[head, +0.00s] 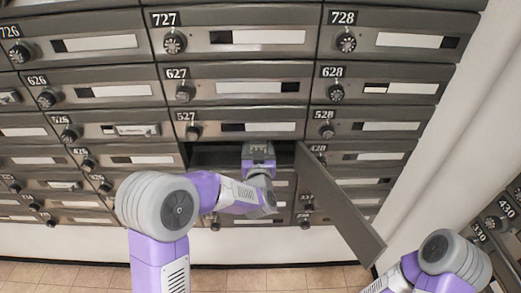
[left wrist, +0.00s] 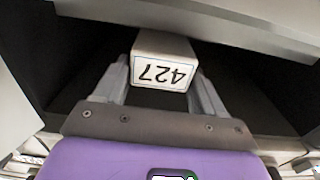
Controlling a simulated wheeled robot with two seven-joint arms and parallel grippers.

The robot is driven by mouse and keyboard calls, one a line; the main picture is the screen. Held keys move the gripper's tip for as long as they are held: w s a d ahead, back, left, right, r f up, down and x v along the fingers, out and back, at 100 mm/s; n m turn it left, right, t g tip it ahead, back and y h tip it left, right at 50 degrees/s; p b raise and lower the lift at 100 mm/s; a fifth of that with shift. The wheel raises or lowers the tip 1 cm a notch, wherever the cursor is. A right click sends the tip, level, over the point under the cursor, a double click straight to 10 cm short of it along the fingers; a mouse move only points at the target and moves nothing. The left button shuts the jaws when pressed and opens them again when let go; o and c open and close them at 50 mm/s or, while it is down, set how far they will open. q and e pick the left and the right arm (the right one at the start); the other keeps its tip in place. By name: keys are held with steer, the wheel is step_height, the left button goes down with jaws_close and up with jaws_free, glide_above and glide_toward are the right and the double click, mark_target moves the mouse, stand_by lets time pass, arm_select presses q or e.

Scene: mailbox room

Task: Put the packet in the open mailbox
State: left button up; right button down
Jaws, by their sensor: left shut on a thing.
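The packet (left wrist: 161,62) is a small white box marked 427, seen upside down in the left wrist view. My left gripper (left wrist: 162,80) is shut on it, one finger on each side. The open mailbox (head: 212,158) is in the row below box 527 in the head view, with a dark interior. Its door (head: 340,205) is swung out to the right. In the head view the left gripper (head: 258,150) is at the mailbox opening. In the left wrist view the packet is inside the dark compartment (left wrist: 85,60). My right gripper is not in view.
Shut grey mailboxes with round locks surround the opening, such as 527 (head: 265,125) above it. The open door juts out between my two arms. More mailboxes (head: 500,212) stand at the right edge. A tiled floor (head: 230,279) shows below.

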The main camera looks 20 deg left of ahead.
arm_select(q)
steer(key=shift+w+a, duration=0.1)
steer(key=shift+w, duration=0.2)
steer(key=o, duration=1.1)
steer(key=shift+s, duration=0.15)
steer(key=b+v, duration=0.1)
steer(key=v, duration=1.1)
steer(key=shift+b, duration=0.4)
stand_by(0.5)
stand_by(0.4)
